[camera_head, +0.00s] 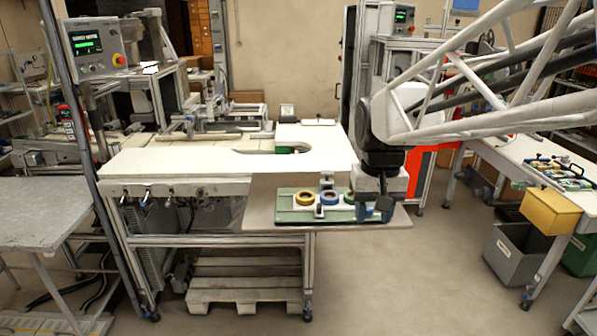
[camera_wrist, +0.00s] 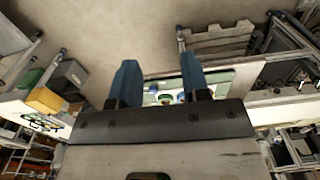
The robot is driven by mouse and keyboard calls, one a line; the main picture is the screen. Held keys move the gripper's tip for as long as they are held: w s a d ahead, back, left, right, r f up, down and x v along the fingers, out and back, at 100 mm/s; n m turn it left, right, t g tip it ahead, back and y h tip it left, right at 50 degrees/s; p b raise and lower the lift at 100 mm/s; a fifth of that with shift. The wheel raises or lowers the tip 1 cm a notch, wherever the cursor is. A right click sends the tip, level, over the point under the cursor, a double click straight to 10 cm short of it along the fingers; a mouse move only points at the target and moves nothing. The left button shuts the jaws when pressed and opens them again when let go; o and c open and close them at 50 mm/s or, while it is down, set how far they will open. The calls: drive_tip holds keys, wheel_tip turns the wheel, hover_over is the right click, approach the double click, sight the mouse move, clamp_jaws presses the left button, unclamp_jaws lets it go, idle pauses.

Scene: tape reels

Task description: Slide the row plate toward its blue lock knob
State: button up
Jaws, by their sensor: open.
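A light green board (camera_head: 290,216) lies on a small shelf and bears the pale row plate (camera_head: 303,209). A yellow ring (camera_head: 305,199), a blue ring (camera_head: 329,198) and a partly hidden green ring (camera_head: 349,198) sit in a row there. My gripper (camera_head: 375,211) is open, with its blue fingers over the board's right end. In the wrist view my gripper (camera_wrist: 160,82) shows its fingers spread, with part of the board (camera_wrist: 160,86) between them. I cannot make out the blue lock knob for certain; my gripper covers the board's right end.
The brown shelf (camera_head: 262,215) juts from a white worktable (camera_head: 200,160). Small upright blocks (camera_head: 327,178) stand behind the rings. A side table with a yellow bin (camera_head: 550,211) stands at the right. The floor between is mostly clear.

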drive_tip(key=w+a+f+g, duration=0.1)
drive_tip(key=w+a, duration=0.1)
drive_tip(key=w, duration=0.7)
drive_tip(key=w+a+f+g, duration=0.1)
drive_tip(key=w+f, duration=0.1)
drive_tip(key=w, duration=0.6)
drive_tip(key=g, duration=0.3)
approach(320, 204)
drive_tip(key=s+f, duration=0.2)
drive_tip(key=shift+w+a, duration=0.2)
drive_tip(key=shift+w, duration=0.1)
drive_tip(key=shift+s+f, duration=0.1)
drive_tip(key=shift+f, duration=0.1)
drive_tip(key=shift+x, duration=3.75)
drive_tip(key=shift+c, duration=0.3)
drive_tip(key=shift+d, duration=0.1)
clamp_jaws()
